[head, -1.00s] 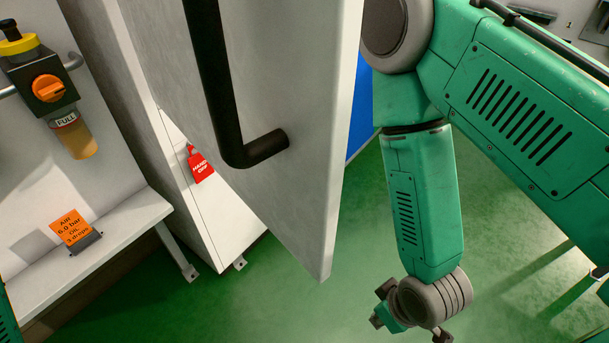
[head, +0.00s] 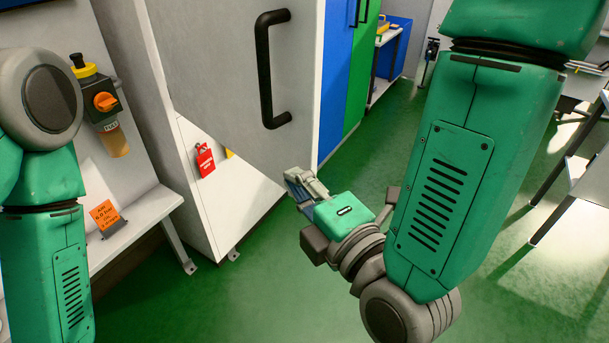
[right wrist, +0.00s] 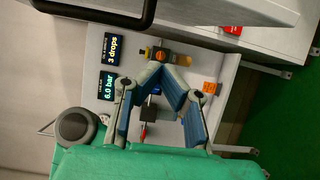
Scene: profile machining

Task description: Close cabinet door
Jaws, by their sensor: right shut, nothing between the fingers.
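The cabinet door (head: 215,65) is a grey-white panel standing open in the head view, with a black bar handle (head: 265,80) near its free edge. Part of the handle (right wrist: 100,10) also shows at the top of the right wrist view. The white cabinet body (head: 195,205) shows below and behind the door. My right gripper (head: 292,182) is shut and empty, just below the door's lower free corner in the picture. I cannot tell whether it touches the door. Its fingers (right wrist: 165,80) also show in the right wrist view. My left arm shows at the left, but its gripper is out of view.
An air unit with an orange knob (head: 105,101) and a white shelf with an orange sign (head: 104,214) are at the left. Blue (head: 338,75) and green (head: 362,70) cabinets stand behind. Green floor is open in front.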

